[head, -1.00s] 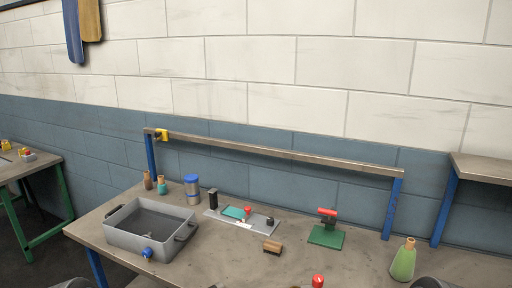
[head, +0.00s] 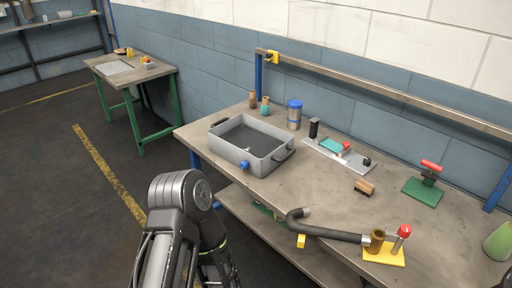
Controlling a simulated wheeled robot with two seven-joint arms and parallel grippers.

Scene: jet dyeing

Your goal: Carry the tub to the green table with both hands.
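The grey open tub (head: 274,162) stands upright on the near workbench (head: 330,205), close to its left end. It has dark side handles and a blue knob (head: 244,165) low on its front. Its inside looks dark and flat. The green table (head: 134,72), with green legs and a grey top, stands apart at the back left across the floor. A bent part of my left arm shows at the lower middle left, but neither gripper is in view. Nothing of mine touches the tub.
Small items sit on the green table: a grey plate (head: 114,68) and a block with a red knob (head: 149,62). Bottles and a blue-lidded jar (head: 294,114) stand behind the tub. A dark hose (head: 325,231) lies at the bench front. Open floor with a yellow line (head: 105,168) is at left.

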